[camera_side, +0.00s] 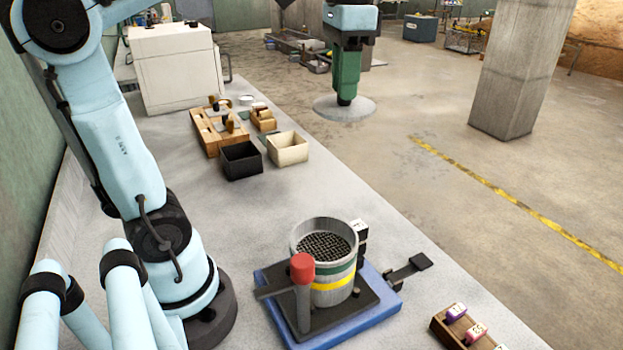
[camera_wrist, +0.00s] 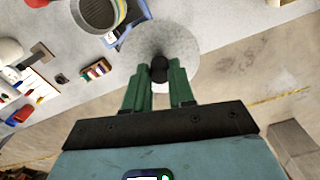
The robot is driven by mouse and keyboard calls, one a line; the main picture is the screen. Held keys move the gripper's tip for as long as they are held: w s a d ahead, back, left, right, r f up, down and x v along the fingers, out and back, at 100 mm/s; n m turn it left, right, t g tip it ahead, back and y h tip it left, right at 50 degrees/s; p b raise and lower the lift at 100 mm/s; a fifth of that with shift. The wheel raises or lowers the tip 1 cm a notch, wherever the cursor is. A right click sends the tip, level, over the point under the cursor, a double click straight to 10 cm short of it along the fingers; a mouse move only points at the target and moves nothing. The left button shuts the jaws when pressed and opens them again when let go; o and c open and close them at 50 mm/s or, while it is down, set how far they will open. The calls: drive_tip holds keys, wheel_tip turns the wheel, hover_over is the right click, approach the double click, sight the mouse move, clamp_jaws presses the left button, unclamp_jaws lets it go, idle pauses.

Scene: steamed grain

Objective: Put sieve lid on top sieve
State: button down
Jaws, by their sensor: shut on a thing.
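The sieve lid (camera_side: 345,109) is a round grey disc with a dark knob in its middle. My gripper (camera_side: 346,92) is shut on the knob and holds the lid in the air, past the table's right edge in the side view. In the wrist view the lid (camera_wrist: 163,44) hangs level with my green fingers (camera_wrist: 160,78) around its black knob. The top sieve (camera_side: 325,240) is a grey cylinder with dark mesh inside and green and yellow bands below. It stands on a black plate on a blue base (camera_side: 365,316), apart from the lid. Its open top also shows in the wrist view (camera_wrist: 97,12).
A red-tipped post (camera_side: 302,280) stands close in front of the sieve stack. A black bin (camera_side: 241,160), a cream bin (camera_side: 288,149) and a wooden rack (camera_side: 215,131) sit farther back. A small rack of coloured pieces (camera_side: 461,325) is at front right. Table between bins and sieve is clear.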

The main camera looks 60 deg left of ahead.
wheel_tip(320, 180, up, 3)
drive_tip(key=shift+r, duration=0.1)
drive_tip(key=s+d, duration=1.8)
drive_tip(key=d, duration=0.1)
drive_tip(key=shift+w+a+f, duration=1.35)
drive_tip(key=shift+w+f, duration=0.05)
drive_tip(key=shift+f, duration=1.3)
drive_tip(key=shift+w+a+f, duration=1.3)
drive_tip(key=shift+w+f, duration=0.15)
drive_tip(key=shift+f, duration=1.2)
drive_tip(key=shift+w+a+f, duration=1.35)
drive_tip(key=shift+w+f, duration=0.05)
drive_tip(key=shift+f, duration=1.3)
drive_tip(key=shift+f, duration=0.15)
drive_tip(key=shift+f, duration=0.35)
